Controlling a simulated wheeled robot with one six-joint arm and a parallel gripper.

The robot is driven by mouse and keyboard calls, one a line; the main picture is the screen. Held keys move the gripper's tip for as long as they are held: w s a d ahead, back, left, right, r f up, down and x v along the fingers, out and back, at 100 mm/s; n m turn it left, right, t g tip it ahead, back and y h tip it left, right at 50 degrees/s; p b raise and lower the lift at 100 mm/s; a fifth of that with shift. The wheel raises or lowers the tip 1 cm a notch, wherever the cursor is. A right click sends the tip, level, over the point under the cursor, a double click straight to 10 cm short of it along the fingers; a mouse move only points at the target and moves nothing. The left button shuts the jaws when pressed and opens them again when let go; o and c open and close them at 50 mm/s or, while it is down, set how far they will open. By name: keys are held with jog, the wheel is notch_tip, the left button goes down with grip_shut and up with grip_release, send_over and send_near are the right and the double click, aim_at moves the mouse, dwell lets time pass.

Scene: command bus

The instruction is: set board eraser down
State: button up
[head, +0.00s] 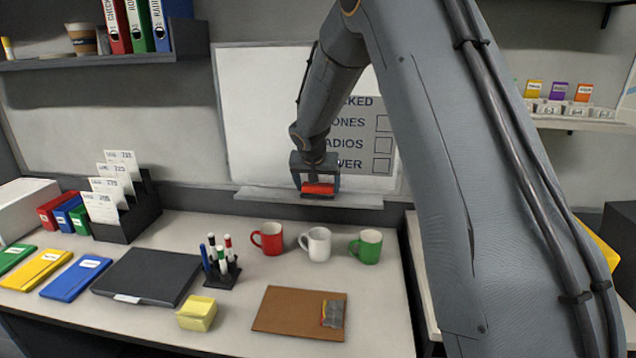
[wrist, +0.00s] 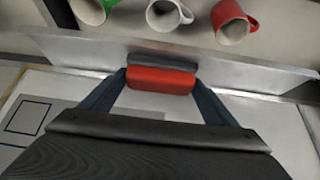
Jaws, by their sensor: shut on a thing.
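The board eraser (head: 318,189) is red with a dark grey strip along one side. My gripper (head: 316,184) is shut on it at the whiteboard's lower edge. In the wrist view the eraser (wrist: 162,78) lies between the two fingertips of my gripper (wrist: 161,80), over the pale ledge (wrist: 235,75). The ledge (head: 355,201) runs along the bottom of the whiteboard (head: 255,110). I cannot tell whether the eraser touches the ledge. My arm hides part of the whiteboard.
Red (head: 268,238), white (head: 316,243) and green (head: 366,245) mugs stand on the desk below the ledge. A pen holder (head: 222,275) and a brown clipboard (head: 290,312) are nearer the front. The ledge looks bare on both sides of the eraser.

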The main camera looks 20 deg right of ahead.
jog(key=shift+f, duration=0.2)
jog(key=o, duration=0.9)
jog(key=shift+o, duration=0.2)
jog(key=shift+r, duration=0.15)
jog(key=shift+r, duration=0.2)
jog(key=b+v, duration=0.3)
jog(key=v, duration=0.9)
jog(key=s+f+n+g, duration=0.1)
jog(key=s+f, duration=0.4)
jog(key=s, duration=0.6)
jog(key=s+f+n+g+y, duration=0.1)
jog(key=s+f, duration=0.4)
jog(key=s, duration=0.6)
jog(key=s+f+n+g+y, duration=0.1)
jog(key=s+f, duration=0.4)
jog(key=s, duration=0.6)
jog(key=shift+s+a+f+n+g, duration=0.2)
jog(key=shift+s+f+n+g, duration=0.2)
jog(key=shift+n+g, duration=0.5)
jog(key=shift+r, duration=0.1)
jog(key=shift+c, duration=0.4)
